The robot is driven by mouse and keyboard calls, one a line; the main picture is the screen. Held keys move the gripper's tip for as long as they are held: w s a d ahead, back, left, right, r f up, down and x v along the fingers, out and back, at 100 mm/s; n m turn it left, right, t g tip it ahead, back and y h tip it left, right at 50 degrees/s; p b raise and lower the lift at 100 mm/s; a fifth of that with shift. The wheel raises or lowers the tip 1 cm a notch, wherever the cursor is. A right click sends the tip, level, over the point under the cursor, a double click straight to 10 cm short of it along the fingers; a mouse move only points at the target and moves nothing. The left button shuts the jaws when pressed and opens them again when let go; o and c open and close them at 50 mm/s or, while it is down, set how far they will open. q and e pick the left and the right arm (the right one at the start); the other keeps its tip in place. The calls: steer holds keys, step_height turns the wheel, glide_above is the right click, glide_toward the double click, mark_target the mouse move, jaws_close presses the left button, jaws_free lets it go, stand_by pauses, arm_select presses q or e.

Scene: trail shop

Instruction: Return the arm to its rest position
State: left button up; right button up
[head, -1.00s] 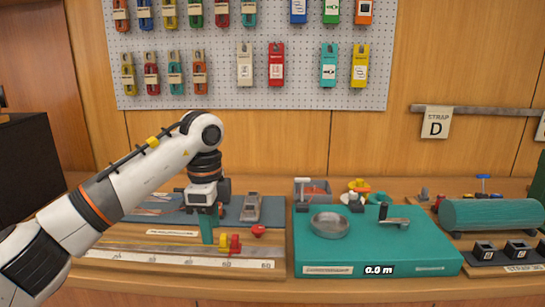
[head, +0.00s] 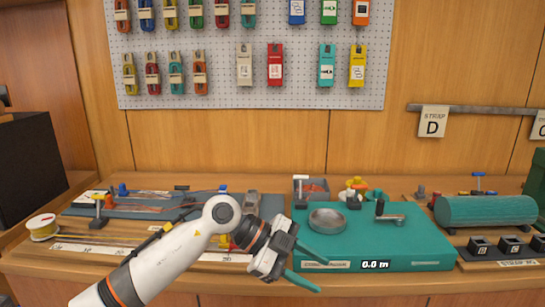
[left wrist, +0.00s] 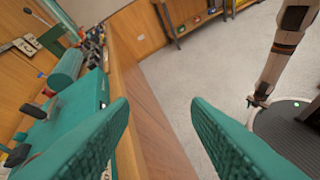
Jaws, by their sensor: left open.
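My left gripper (head: 311,268) is open, with its two teal fingers apart and nothing between them. In the head view it is at the front edge of the bench, in front of the teal measuring machine (head: 420,245). In the left wrist view both teal fingers (left wrist: 160,125) show, and the gap between them looks onto the bench's wooden edge and the floor. My left arm (head: 165,262) comes in from the lower left and hides part of the ruler board. My right gripper is not in the head view.
The bench (head: 225,283) carries a blue-grey mat (head: 150,203), a spool (head: 42,226), a metal dish (head: 327,221) and a teal roll (head: 485,210). Grey floor (left wrist: 205,60) lies clear beyond the bench edge.

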arm_select(q)
step_height(320, 180, up, 7)
steer(key=s+d+n+t+h, duration=0.25)
steer(key=t+h, duration=0.25)
steer(key=h, duration=0.5)
steer(key=w+a+f+n+t+y, duration=0.1)
steer(key=w+a+n+t+y, duration=0.25)
steer(key=a+n+t, duration=0.65)
steer(key=s+a+f+n+t+y, duration=0.3)
steer(key=a+f+n+y, duration=1.05)
steer(key=f+y, duration=0.45)
steer(key=s+a+f+m+g, duration=0.1)
steer(key=s+a+f+g, duration=0.2)
steer(key=s+f+g, duration=0.65)
steer(key=s+a+f+m+g, duration=0.3)
steer(key=s+f, duration=0.4)
steer(key=s, duration=0.8)
step_height(320, 180, down, 23)
steer(key=n+g+p, duration=0.1)
steer(key=s+a+f+g+p, duration=0.1)
steer(key=s+a+f, duration=0.2)
steer(key=s+f, duration=1.3)
steer(key=shift+s+a, duration=0.2)
steer(key=shift+s, duration=0.55)
